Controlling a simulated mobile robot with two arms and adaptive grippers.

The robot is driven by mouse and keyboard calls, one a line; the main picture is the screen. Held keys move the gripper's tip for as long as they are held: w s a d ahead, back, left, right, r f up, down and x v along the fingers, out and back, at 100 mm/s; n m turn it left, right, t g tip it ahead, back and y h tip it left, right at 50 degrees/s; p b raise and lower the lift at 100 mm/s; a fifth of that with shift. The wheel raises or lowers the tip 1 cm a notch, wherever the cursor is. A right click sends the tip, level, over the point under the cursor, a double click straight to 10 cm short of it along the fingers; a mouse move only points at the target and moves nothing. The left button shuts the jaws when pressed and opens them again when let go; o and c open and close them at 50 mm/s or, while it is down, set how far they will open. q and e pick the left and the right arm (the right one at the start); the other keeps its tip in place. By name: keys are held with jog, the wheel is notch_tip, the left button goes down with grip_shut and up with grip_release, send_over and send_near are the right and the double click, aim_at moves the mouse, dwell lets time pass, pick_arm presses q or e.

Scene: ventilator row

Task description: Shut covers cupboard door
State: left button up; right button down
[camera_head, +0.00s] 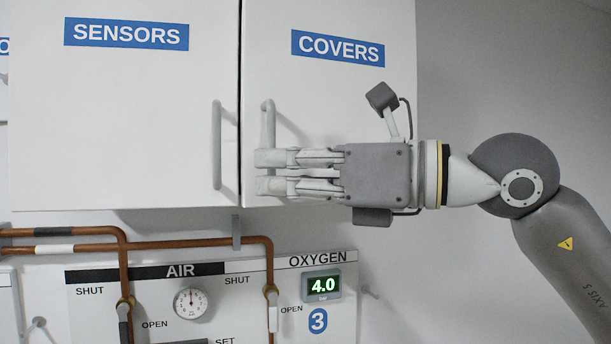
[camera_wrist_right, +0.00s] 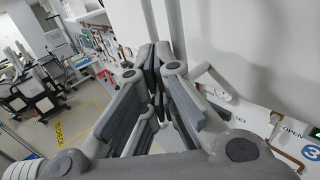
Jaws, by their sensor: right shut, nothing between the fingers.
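The covers cupboard door (camera_head: 340,95) is the white right-hand door with the blue COVERS label. It stands shut or nearly shut; a narrow dark line runs along its left edge, and I cannot tell whether it is slightly ajar. Its pale bar handle (camera_head: 267,118) is upright near that edge. My right gripper (camera_head: 262,172) is shut and empty, pointing left across the lower part of this door, and its fingers hide the handle's lower end. I cannot tell whether they touch the door. The shut fingers also show in the wrist view (camera_wrist_right: 154,65). My left gripper is not in view.
The sensors door (camera_head: 110,120) with its handle (camera_head: 217,145) is on the left and looks shut. Copper pipes (camera_head: 185,243) and a gas panel (camera_head: 240,320) with a gauge and display are below. In the wrist view, equipment (camera_wrist_right: 30,90) stands away on the floor.

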jog(key=shift+w+a, duration=0.75)
jog(key=shift+w, duration=0.1)
jog(key=shift+d, duration=0.15)
